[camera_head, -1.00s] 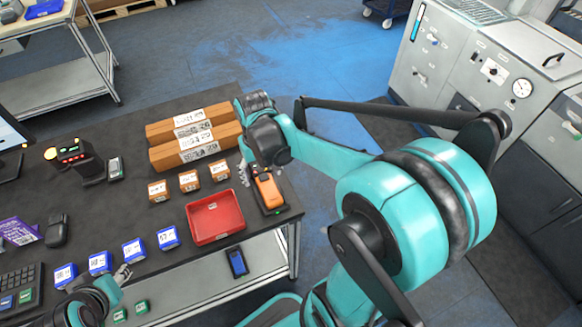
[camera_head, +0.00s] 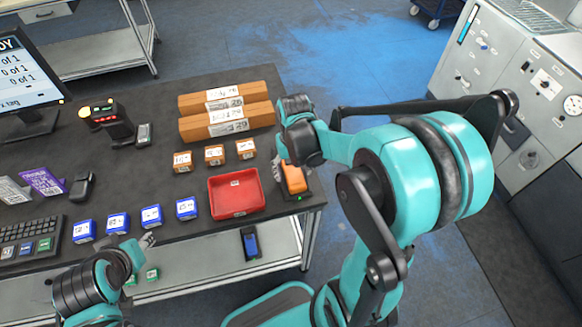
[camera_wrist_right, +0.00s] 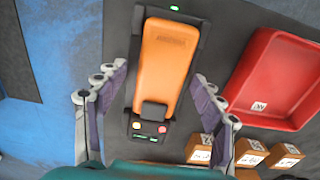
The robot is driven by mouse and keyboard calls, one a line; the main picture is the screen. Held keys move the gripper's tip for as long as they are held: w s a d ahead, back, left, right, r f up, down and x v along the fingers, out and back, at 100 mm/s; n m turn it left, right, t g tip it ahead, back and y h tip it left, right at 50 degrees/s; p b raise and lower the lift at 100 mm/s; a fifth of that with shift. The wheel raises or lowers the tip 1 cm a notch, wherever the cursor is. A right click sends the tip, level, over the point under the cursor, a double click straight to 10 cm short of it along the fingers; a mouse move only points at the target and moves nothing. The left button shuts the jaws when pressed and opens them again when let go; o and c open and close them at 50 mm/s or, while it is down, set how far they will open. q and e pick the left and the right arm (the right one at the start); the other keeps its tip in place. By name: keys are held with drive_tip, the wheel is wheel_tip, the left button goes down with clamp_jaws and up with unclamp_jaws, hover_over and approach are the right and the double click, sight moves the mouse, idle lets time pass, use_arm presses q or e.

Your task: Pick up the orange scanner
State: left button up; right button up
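The orange scanner (camera_head: 294,179) lies in its dark cradle (camera_head: 304,196) at the right front corner of the table. In the right wrist view the scanner (camera_wrist_right: 165,62) points lengthwise between the fingers. My right gripper (camera_head: 290,166) is over the scanner's rear end. In the wrist view my right gripper (camera_wrist_right: 160,88) is open, one finger on each side of the scanner, with visible gaps. The wrist hides part of the scanner in the head view. My left gripper (camera_head: 147,241) is by the table's front edge, far from the scanner; its opening is too small to judge.
A red tray (camera_head: 237,213) stands just left of the scanner. Small orange boxes (camera_head: 214,155) and long cardboard boxes (camera_head: 227,121) lie behind it. Several blue boxes (camera_head: 151,215) line the front. A black stand device (camera_head: 107,122) and monitor (camera_head: 28,80) are at left.

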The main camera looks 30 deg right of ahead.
drive_tip(key=c, duration=1.3)
drive_tip(key=shift+r, duration=0.1)
